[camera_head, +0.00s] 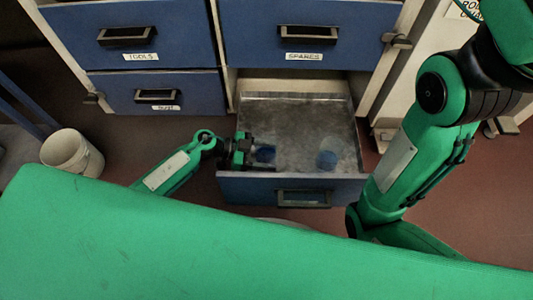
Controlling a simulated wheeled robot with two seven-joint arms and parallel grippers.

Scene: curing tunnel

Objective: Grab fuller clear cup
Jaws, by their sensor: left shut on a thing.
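An open drawer (236,186) with a grey metal inside holds two clear cups with blue contents. The left cup (266,154) stands near the drawer's left wall and its blue looks darker. The right cup (327,159) stands apart from it, nearer the right wall, with a paler blue. Which one is fuller is too small to tell surely. My left gripper (247,152) reaches in over the drawer's left side and is shut on the left cup, covering part of it. My right arm comes down at the right; its gripper is out of sight.
Shut blue drawers labelled TOOLS (155,20) and SPARES (295,28) are above, with another shut drawer (157,88) at the left. A white bin (72,152) stands on the floor at the left. Inside the open drawer, the space between the cups is clear.

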